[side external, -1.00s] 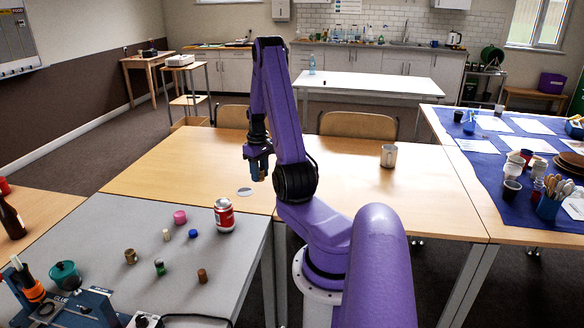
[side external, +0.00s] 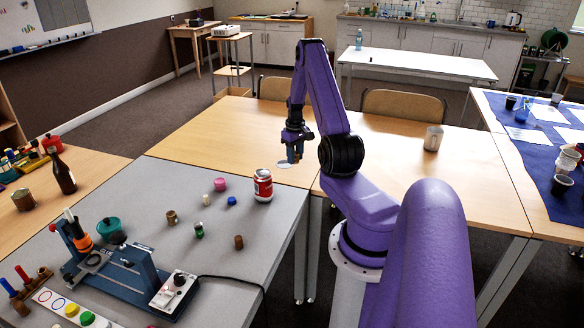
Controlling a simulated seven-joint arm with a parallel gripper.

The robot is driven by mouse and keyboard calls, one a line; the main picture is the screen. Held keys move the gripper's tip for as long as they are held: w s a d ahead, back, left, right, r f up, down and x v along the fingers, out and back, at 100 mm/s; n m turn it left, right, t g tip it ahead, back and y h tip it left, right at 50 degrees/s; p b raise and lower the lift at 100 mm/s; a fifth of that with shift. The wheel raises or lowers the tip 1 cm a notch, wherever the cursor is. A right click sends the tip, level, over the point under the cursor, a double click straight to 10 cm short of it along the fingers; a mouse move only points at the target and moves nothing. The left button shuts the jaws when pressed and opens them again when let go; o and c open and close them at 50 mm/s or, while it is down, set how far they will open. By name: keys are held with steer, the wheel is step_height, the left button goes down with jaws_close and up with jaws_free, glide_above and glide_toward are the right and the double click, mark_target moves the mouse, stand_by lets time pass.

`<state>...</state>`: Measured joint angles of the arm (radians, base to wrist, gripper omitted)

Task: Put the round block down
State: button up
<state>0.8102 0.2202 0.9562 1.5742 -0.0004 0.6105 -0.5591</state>
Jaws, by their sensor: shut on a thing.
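My gripper (side external: 293,155) points down over the wooden table, shut. Its tips are just above or at the table; I cannot tell whether they touch. The round block between its fingers is too small and covered to make out. A flat white disc (side external: 282,166) lies on the wood right beside the fingertips, partly behind them in this view.
The grey table (side external: 262,232) in front holds a red can (side external: 263,187), a pink block (side external: 219,185), a blue block (side external: 232,201) and several other small pieces. The wood around my gripper is clear.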

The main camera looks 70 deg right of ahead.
glide_above(291, 175)
step_height(291, 175, down, 6)
steer(key=shift+f, duration=0.25)
steer(key=shift+w+f, duration=0.1)
steer(key=shift+f, duration=1.5)
steer(key=shift+f, duration=0.1)
steer(key=o, duration=1)
